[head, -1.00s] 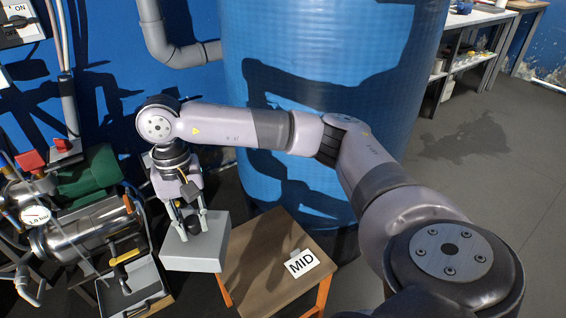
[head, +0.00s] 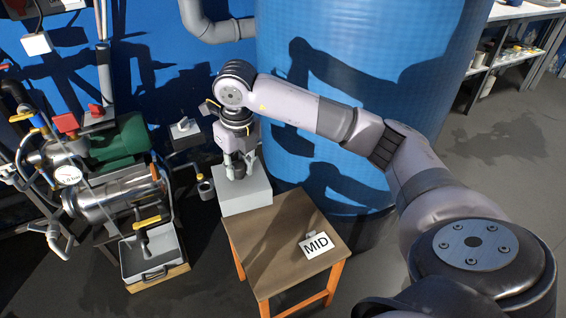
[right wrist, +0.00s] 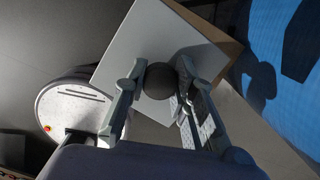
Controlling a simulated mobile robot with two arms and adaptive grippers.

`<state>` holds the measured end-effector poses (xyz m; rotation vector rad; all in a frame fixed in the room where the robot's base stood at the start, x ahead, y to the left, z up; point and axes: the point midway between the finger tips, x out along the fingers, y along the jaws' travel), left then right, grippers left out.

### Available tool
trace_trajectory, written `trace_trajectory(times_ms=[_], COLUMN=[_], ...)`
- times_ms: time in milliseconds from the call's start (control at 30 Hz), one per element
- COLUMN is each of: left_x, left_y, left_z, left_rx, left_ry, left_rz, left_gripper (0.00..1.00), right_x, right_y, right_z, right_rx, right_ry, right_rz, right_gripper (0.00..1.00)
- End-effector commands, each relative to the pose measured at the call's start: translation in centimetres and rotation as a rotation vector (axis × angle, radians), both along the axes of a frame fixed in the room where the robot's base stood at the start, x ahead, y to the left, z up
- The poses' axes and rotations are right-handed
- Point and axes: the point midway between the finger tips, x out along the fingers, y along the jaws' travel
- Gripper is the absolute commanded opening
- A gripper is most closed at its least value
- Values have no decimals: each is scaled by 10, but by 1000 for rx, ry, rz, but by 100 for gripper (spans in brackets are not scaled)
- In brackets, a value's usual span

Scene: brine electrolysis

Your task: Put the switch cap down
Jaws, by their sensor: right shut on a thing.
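The switch cap is a light grey box (head: 245,197) with a dark round knob on top. My right gripper (head: 238,168) comes down on it from above and is shut on the knob, which shows between the fingers in the right wrist view (right wrist: 160,80). The cap is roughly level and overlaps the far left corner of a small wooden table (head: 262,250) in the head view. I cannot tell whether it touches the table. A wood corner shows behind the cap in the right wrist view. My left gripper is not in view.
Pump machinery with a gauge (head: 68,174) and a grey tray (head: 150,252) are at left. A small grey box (head: 185,130) is behind.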

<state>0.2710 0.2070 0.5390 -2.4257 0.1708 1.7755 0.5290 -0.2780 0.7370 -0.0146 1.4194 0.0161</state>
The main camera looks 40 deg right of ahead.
Motion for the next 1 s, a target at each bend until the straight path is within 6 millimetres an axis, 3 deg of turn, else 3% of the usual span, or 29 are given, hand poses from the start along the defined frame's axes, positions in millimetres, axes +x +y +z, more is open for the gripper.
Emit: trace_trajectory(times_ms=[100,300,567,667,967,1000], left_x=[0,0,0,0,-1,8], left_y=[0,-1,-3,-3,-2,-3], left_z=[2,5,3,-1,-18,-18], left_rx=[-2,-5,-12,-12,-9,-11], left_ry=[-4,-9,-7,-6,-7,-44], left_rz=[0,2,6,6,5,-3], left_gripper=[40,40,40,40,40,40], right_x=[5,10,12,11,11,11], right_y=[-11,-28,-38,-39,-39,-39], right_z=[-1,-2,-7,-23,-104,-115], right_rx=[1,1,0,-1,-1,-2], right_ry=[-1,1,1,4,5,5], right_rz=[-311,-763,-1030,-1046,-1044,-1044], right_gripper=[0,0,0,0,0,0])
